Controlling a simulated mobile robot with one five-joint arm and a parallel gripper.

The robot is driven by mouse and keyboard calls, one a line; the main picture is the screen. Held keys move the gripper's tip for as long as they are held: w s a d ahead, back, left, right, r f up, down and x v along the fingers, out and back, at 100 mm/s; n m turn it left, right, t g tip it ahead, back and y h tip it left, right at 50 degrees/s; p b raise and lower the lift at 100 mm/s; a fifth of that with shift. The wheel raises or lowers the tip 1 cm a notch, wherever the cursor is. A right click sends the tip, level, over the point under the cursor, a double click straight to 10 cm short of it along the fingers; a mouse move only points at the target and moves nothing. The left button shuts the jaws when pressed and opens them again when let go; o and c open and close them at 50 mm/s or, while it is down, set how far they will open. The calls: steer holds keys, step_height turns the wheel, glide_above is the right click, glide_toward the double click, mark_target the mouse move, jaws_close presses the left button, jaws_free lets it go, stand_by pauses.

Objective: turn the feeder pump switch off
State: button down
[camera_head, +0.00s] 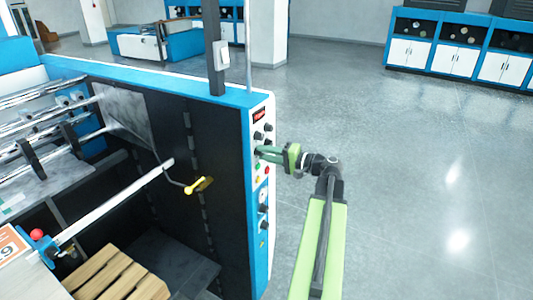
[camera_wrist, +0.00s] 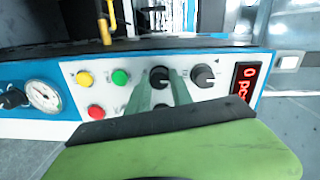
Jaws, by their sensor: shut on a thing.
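The control panel (camera_head: 262,200) is on the narrow end face of the blue and white machine. In the wrist view, the panel (camera_wrist: 215,105) carries a black rotary knob (camera_wrist: 159,73) between the green fingertips of my gripper (camera_wrist: 162,80). My gripper is shut on this knob, and the fingers hide part of it. I cannot read its label. A second black knob (camera_wrist: 203,75) with a pale pointer mark sits just to its right, apart from the fingers. In the head view, my gripper (camera_head: 261,153) reaches the panel from the right.
A green button (camera_wrist: 120,77), a yellow button (camera_wrist: 84,79) and a red button (camera_wrist: 96,111) sit left of the fingers. A pressure gauge (camera_wrist: 42,95) is further left, and a red display (camera_wrist: 243,83) is at the right. Open floor (camera_head: 430,180) lies right of the machine.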

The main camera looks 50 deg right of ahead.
steer(key=c, duration=1.1)
jaws_free()
steer(key=shift+c, duration=0.2)
steer(key=p+v, duration=0.1)
steer(key=v, duration=1.6)
steer(key=shift+s, duration=0.25)
